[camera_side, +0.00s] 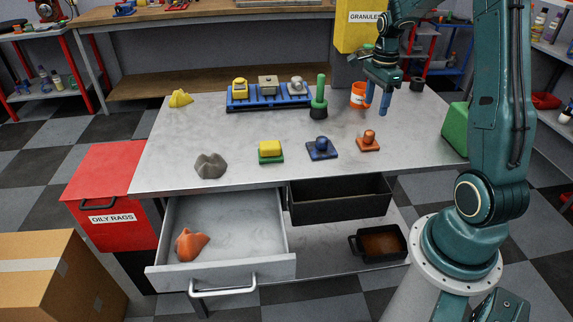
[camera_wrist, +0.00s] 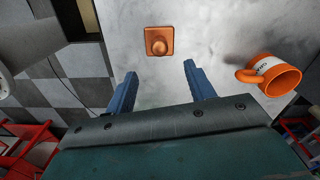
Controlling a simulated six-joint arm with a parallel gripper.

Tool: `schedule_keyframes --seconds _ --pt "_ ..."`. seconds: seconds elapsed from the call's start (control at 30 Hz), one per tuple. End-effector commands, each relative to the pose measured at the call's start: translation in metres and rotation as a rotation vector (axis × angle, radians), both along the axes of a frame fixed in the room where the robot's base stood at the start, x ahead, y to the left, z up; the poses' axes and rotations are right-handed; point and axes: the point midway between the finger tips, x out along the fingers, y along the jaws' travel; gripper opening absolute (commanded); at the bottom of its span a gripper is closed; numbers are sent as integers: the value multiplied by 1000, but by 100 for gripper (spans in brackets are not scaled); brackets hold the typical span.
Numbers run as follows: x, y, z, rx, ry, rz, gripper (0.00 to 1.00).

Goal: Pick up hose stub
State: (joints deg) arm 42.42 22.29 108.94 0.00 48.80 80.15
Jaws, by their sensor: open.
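A short dark cylinder (camera_side: 417,83), which looks like the hose stub, stands near the back right edge of the steel table in the side view. I cannot make out its details, and I do not see it in the wrist view. My gripper (camera_side: 377,105) is open and empty above the right part of the table, left of the dark cylinder in the side view. Its two blue fingers also show apart in the wrist view (camera_wrist: 161,90), with bare tabletop between them.
An orange mug (camera_side: 357,96) is close by my fingers; it also shows in the wrist view (camera_wrist: 281,78). An orange knobbed block (camera_side: 368,141) is nearer the front. A green-handled tool (camera_side: 318,100), a blue rack (camera_side: 240,103) and a green block (camera_side: 455,128) stand around. The drawer (camera_side: 250,225) is open.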

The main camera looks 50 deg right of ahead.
Motion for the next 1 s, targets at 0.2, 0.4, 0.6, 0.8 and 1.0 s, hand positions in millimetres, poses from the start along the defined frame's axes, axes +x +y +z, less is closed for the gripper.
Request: schedule_keyframes --seconds 0.2,0.4,0.6,0.8,1.0 --pt "-1 1 -35 4 4 1 54" --pt "0 0 -54 1 1 1 54" --pt "0 0 -59 -1 -1 1 54" --pt "0 1 -63 1 2 1 54" --pt "0 1 -83 2 2 1 54"
